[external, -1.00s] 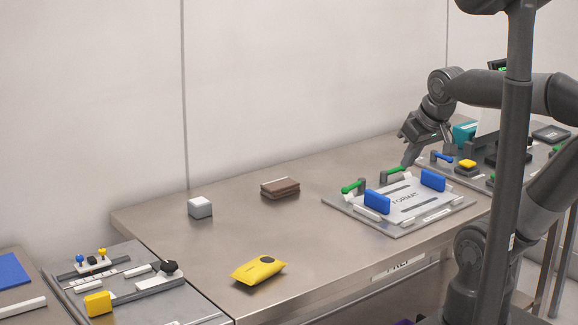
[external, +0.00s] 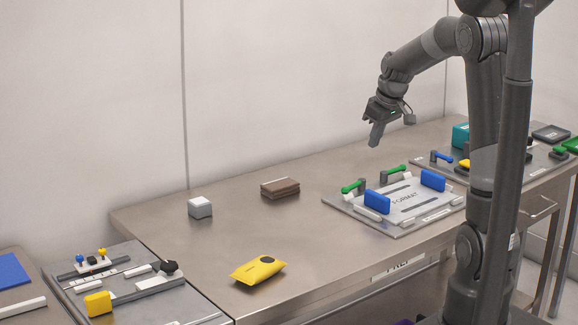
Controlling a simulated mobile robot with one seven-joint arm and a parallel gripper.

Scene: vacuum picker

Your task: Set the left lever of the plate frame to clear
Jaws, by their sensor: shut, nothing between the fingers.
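The plate frame (external: 390,228) is a grey base on the right part of the bench, with a light plate marked FORMAT (external: 412,200) and two blue blocks on it. Its left lever (external: 353,186) has a green handle and lies at the frame's back left corner. A second green lever (external: 394,172) is on the back edge to the right. I cannot read any lever labels. My gripper (external: 374,141) is shut and empty, pointing down in the air above and behind the frame, apart from both levers.
A yellow pouch (external: 258,270), a brown stack (external: 280,188) and a grey-white cube (external: 200,207) lie on the bench to the left. Another fixture with a blue lever (external: 441,157) stands to the right. The bench between pouch and frame is clear.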

